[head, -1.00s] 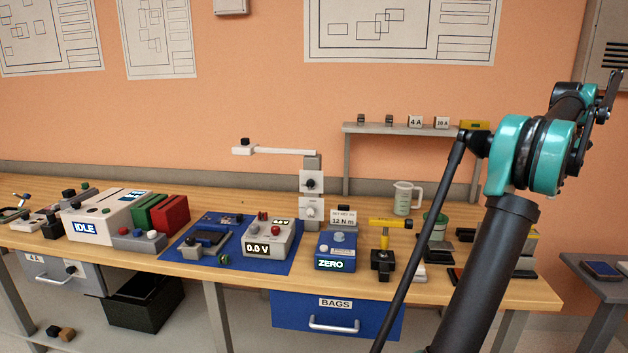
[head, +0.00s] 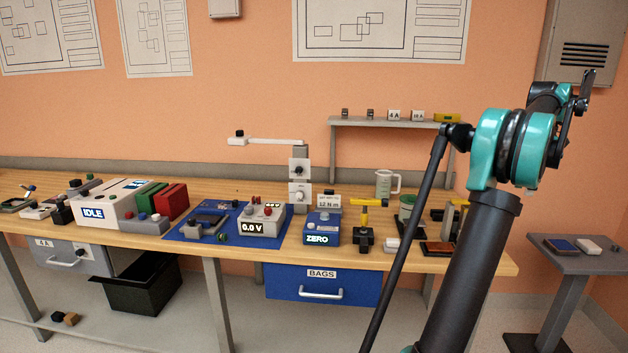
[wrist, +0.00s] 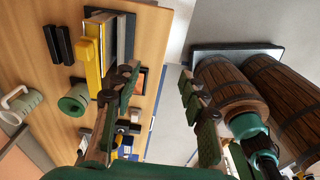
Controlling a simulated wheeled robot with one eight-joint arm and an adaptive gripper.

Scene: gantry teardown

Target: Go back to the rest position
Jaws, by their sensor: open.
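My gripper (wrist: 158,112) shows in the wrist view with its two green-padded fingers spread wide and nothing between them. In the head view my arm rises at the right, in front of the bench's right end. Its dark far end is at the upper right, above the bench, and the fingers are hard to make out there. In the wrist view the wooden bench top (wrist: 150,40) lies to the left of and behind the fingers, with the floor in the middle.
The bench holds a white IDLE unit (head: 93,213), a 0.0 V meter (head: 252,228), a ZERO box (head: 317,238) and a yellow-topped tool (head: 364,220). A shelf (head: 390,121) stands behind. A side table (head: 575,262) is at right. Wooden barrels (wrist: 228,85) show in the wrist view.

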